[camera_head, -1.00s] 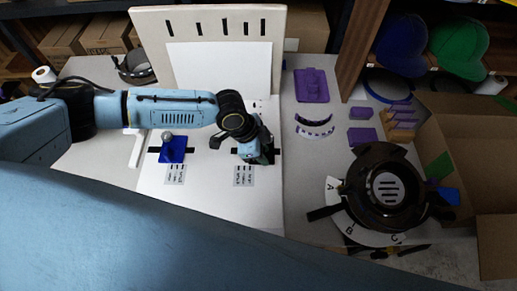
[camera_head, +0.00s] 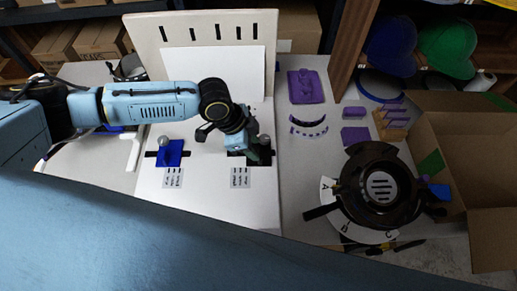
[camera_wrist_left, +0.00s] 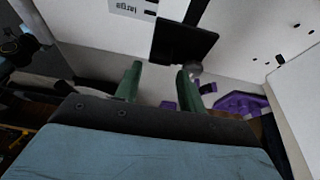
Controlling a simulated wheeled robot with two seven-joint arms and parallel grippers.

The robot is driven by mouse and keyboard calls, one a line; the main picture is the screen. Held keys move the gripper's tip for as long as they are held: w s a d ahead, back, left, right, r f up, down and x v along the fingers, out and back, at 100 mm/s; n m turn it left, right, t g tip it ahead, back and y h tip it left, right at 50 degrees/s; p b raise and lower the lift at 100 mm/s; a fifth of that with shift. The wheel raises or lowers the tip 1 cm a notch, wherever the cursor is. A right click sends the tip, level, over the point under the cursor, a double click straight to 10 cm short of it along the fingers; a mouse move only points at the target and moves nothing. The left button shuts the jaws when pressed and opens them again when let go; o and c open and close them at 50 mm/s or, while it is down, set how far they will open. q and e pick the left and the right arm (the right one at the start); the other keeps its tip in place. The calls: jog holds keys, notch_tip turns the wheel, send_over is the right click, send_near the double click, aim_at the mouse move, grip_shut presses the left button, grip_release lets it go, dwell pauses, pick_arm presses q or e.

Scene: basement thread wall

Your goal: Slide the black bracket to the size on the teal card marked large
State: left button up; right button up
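The black bracket is a dark square plate (camera_wrist_left: 183,43) with a round silver knob (camera_wrist_left: 196,68) in the left wrist view. In the head view my left gripper (camera_head: 258,152) is over the right-hand slot of the white board and largely hides the bracket. Its green fingers are apart with nothing between them (camera_wrist_left: 160,72). The knob is just beside the right finger's tip; I cannot tell whether they touch. A pale card (camera_head: 240,178) lies below this slot, and the wrist view shows "large" upside down on a card (camera_wrist_left: 128,7). No card looks clearly teal. My right gripper is out of view.
A blue bracket (camera_head: 170,154) with a knob sits in the left slot, above another pale card (camera_head: 173,178). An upright slotted panel (camera_head: 148,50) stands behind. Purple parts (camera_head: 305,87), a dark round device (camera_head: 381,188) and a cardboard box (camera_head: 470,130) are on the right.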

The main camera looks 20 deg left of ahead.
pick_arm(q)
jog(key=p+v, duration=0.1)
jog(key=v, duration=0.7)
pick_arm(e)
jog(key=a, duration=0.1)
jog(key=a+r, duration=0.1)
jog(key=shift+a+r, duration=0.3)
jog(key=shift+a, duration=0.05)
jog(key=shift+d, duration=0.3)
